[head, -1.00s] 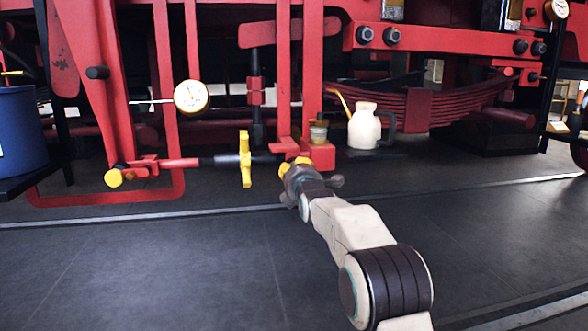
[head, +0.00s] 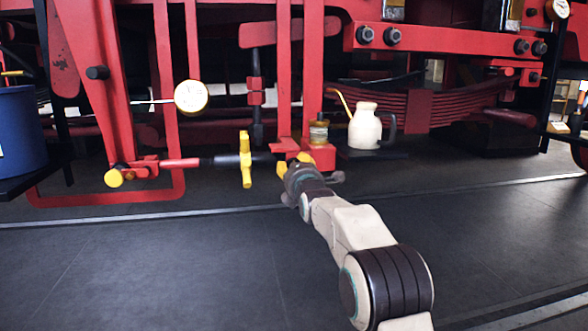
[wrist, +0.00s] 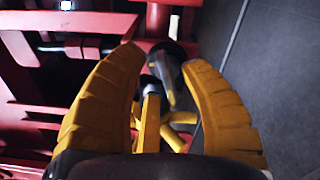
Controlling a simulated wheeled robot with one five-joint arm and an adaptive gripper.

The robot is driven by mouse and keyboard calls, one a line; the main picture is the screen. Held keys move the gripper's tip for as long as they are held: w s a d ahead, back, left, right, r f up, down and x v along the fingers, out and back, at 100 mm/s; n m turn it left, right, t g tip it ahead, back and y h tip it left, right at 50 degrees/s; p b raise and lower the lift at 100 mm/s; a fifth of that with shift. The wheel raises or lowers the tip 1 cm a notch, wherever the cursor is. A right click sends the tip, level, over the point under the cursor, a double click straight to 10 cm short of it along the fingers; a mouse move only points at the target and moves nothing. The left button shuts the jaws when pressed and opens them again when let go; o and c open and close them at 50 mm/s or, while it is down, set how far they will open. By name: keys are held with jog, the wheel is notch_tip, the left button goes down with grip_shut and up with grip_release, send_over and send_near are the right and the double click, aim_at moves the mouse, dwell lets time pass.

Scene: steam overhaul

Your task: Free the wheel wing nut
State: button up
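A yellow, upright, bar-shaped nut (head: 245,158) sits on a dark horizontal rod with a red end, low in front of the red frame. I take it for the wheel wing nut. My gripper (head: 290,165) is just to its right in the head view, low above the floor. In the wrist view, my gripper (wrist: 162,57) is open, its two yellow ribbed fingers spread apart. Yellow and grey parts (wrist: 167,82) show between and beyond the fingers. I cannot tell whether a finger touches them, and the gripper's base hides their lower part.
A cream oil can (head: 365,128) and a small brass-coloured jar (head: 318,132) stand behind my gripper. A blue drum (head: 20,128) is at the far left. The dark floor (head: 150,265) in front is clear.

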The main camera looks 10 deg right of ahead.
jog(key=shift+s+f, duration=0.1)
jog(key=shift+f, duration=0.05)
jog(key=s, duration=1.1)
jog(key=shift+s, duration=0.4)
dwell(0.4)
jog(key=s+r+m+g+p, duration=0.5)
jog(key=s+r+m+p, duration=0.1)
jog(key=s+p, duration=0.7)
jog(key=s+r+m+g+p, duration=0.5)
jog(key=s+m+p, duration=0.3)
jog(key=s+p, duration=0.5)
jog(key=s+r+m+g+p, duration=0.4)
jog(key=s+r+m+p, duration=0.3)
jog(key=s+p, duration=0.6)
jog(key=s+m, duration=0.1)
jog(key=s, duration=0.2)
jog(key=shift+d+g+p, duration=0.25)
jog(key=shift+g+p, duration=0.15)
